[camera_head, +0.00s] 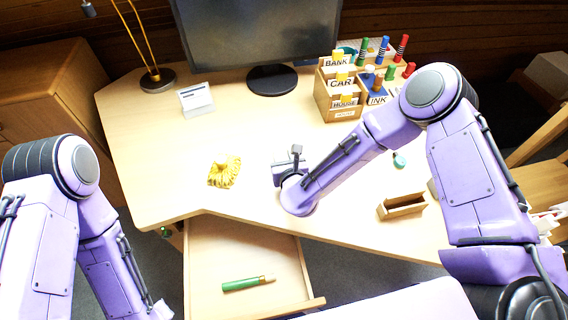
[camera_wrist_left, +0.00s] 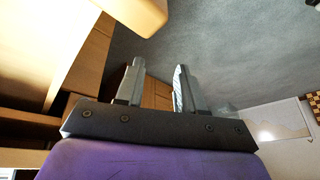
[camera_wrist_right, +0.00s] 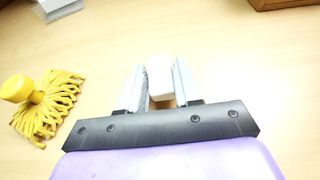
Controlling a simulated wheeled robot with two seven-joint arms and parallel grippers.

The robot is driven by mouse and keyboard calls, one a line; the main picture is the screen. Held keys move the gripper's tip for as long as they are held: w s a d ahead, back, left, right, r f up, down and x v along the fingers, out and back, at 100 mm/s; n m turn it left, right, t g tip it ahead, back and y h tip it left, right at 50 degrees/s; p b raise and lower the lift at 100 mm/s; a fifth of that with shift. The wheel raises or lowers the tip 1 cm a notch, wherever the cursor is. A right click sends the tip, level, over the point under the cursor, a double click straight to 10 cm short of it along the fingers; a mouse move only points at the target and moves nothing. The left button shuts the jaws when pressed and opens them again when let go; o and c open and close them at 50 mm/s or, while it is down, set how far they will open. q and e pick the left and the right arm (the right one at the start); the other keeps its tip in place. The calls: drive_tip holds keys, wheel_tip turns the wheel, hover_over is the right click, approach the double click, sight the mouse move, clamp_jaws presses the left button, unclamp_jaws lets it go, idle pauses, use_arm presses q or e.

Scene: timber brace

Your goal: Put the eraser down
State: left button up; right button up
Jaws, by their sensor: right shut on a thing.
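The eraser appears as a small white block (camera_wrist_right: 159,75) between the fingers of my right gripper (camera_wrist_right: 157,88) in the right wrist view. The right gripper is shut on it, above the pale wooden desk. In the head view my right gripper (camera_head: 290,166) is over the middle of the desk, and the eraser cannot be made out there. Whether it touches the desktop I cannot tell. My left gripper (camera_wrist_left: 157,82) has its fingers apart with nothing between them, over the grey floor beside the furniture.
A yellow mop-like head (camera_head: 224,172) lies left of my right gripper. A small wooden tray (camera_head: 403,206) and a teal bottle (camera_head: 398,160) are to the right. The open drawer (camera_head: 205,275) holds a green-handled tool (camera_head: 246,284). The monitor (camera_head: 258,45) and wooden organizer (camera_head: 341,108) stand behind.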

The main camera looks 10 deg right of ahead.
drive_tip(key=shift+w+f, duration=0.1)
drive_tip(key=shift+f, duration=0.65)
drive_tip(key=shift+r, duration=0.1)
drive_tip(key=shift+f, duration=0.2)
use_arm(q)
drive_tip(key=shift+f, duration=0.65)
use_arm(e)
drive_tip(key=o, duration=1)
drive_tip(key=shift+r, duration=0.25)
drive_tip(key=shift+s+r+p, duration=0.25)
drive_tip(key=shift+s+p, duration=0.05)
drive_tip(key=shift+p, duration=0.1)
use_arm(q)
wheel_tip(320, 180, up, 4)
drive_tip(key=p, duration=0.2)
drive_tip(key=shift+f+p, duration=0.25)
drive_tip(key=shift+p, duration=0.05)
use_arm(e)
drive_tip(key=v, duration=1.1)
drive_tip(key=shift+s, duration=0.2)
